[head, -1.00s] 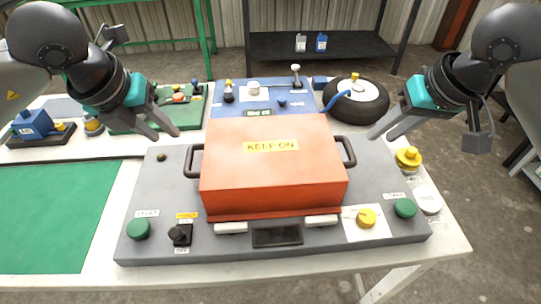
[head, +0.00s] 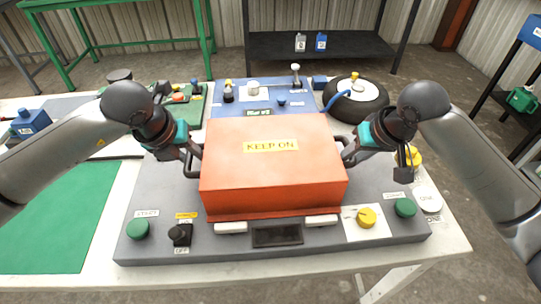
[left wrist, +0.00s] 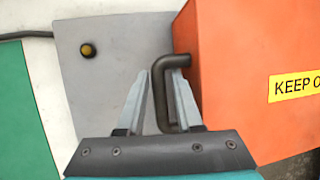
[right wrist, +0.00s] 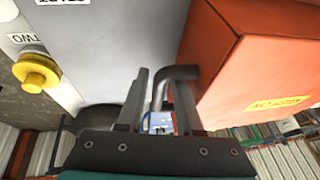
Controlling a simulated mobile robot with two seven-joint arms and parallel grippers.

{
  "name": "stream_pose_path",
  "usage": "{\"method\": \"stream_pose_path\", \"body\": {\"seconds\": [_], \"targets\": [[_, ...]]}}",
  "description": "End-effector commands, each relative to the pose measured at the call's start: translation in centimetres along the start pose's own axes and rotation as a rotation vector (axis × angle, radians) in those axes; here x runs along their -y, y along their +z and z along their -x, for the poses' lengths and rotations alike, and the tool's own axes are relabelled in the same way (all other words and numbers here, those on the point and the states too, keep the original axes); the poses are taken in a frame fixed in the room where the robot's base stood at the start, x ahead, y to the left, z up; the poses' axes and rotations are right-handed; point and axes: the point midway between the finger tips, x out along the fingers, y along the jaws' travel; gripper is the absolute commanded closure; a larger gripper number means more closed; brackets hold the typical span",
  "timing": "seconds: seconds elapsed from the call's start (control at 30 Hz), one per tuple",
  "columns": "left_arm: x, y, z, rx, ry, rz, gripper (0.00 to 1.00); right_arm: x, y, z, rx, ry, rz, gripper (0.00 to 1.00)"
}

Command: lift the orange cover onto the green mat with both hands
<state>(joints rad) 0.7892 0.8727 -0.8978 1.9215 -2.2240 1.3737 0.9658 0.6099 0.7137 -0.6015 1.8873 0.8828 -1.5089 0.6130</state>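The orange cover (head: 270,175) is a box with a yellow KEEP ON label and a dark handle on each side. It sits on the grey panel (head: 155,205). The green mat (head: 55,220) lies flat at the left of the table and is bare where visible. My left gripper (head: 193,153) is at the cover's left handle (left wrist: 159,95); its open fingers stand on either side of the bar. My right gripper (head: 343,150) is at the right handle (right wrist: 157,90), also with fingers apart around the bar. Neither visibly squeezes it.
The grey panel carries green buttons (head: 138,229), a black switch (head: 180,234) and a yellow knob (head: 367,218) in front of the cover. A blue panel (head: 220,97) and a black round tank (head: 357,103) stand behind. A yellow button (right wrist: 36,72) is near my right gripper.

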Motion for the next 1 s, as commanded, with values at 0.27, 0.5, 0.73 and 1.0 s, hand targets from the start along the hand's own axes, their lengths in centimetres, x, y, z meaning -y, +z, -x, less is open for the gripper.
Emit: {"method": "stream_pose_path", "body": {"seconds": [0.27, 0.5, 0.73, 1.0], "targets": [[0.01, -0.01, 0.03, -0.001, 0.000, 0.000, 0.81, 0.02, 0.02, 0.02, 0.001, -0.001, 0.000, 0.81], [-0.01, 0.00, 0.05, 0.000, 0.000, 0.001, 1.00, -0.01, 0.01, 0.04, 0.001, 0.000, 0.000, 1.00], [-0.02, 0.01, 0.07, 0.000, 0.000, 0.001, 1.00, -0.03, 0.01, 0.05, 0.001, 0.001, 0.000, 1.00], [-0.03, 0.03, 0.08, 0.000, 0.001, 0.001, 1.00, -0.05, 0.01, 0.06, 0.001, 0.001, 0.000, 1.00]]}}
